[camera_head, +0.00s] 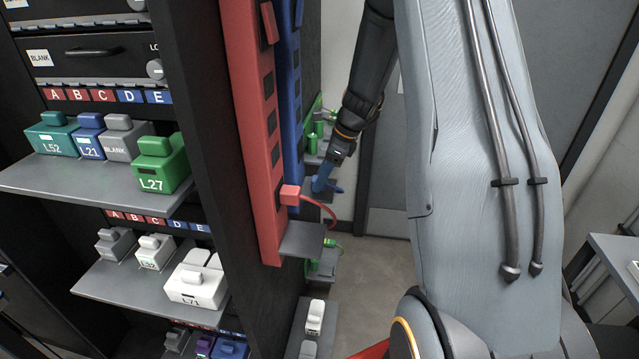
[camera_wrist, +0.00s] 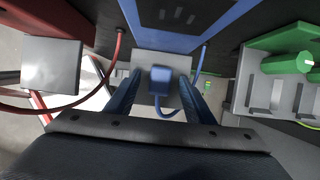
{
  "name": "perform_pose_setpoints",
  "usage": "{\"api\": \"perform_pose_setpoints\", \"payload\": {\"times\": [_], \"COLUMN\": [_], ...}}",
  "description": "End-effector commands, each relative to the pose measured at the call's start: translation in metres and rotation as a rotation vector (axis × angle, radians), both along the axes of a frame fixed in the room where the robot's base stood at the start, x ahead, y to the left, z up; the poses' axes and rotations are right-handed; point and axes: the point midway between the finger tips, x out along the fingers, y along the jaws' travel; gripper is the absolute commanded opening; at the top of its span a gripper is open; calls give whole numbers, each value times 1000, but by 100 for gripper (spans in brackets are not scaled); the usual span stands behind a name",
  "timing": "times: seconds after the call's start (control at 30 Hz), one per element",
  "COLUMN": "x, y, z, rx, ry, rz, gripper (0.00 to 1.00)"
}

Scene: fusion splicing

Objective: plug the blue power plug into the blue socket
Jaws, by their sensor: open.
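The blue power plug (camera_wrist: 160,80) sits on a small grey shelf (camera_wrist: 145,58), with a blue cord curving from it to the right. My gripper (camera_wrist: 159,84) is open, its two blue fingers on either side of the plug with gaps visible. The blue power strip (camera_wrist: 185,28) with dark sockets lies just above the shelf in the wrist view. In the head view the blue strip (camera_head: 290,100) stands upright behind the red one, and my gripper (camera_head: 324,180) is low beside it.
A red strip (camera_head: 255,130) holds a red plug (camera_head: 290,194) with a red cord above another grey shelf (camera_head: 303,239). Green connectors (camera_wrist: 290,62) sit close on the right in the wrist view. A rack with labelled blocks (camera_head: 162,165) stands at left. Open floor (camera_head: 375,265) lies below.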

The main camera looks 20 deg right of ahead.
Motion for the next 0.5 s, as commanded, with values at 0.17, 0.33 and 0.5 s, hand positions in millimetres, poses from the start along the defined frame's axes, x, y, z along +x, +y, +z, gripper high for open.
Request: {"api": "perform_pose_setpoints", "payload": {"times": [0.17, 0.33, 0.5], "x": [0, 0, 0], "y": [0, 0, 0], "z": [0, 0, 1], "rx": [0, 0, 0], "ry": [0, 0, 0], "rz": [0, 0, 0], "gripper": [28, 6, 6]}}
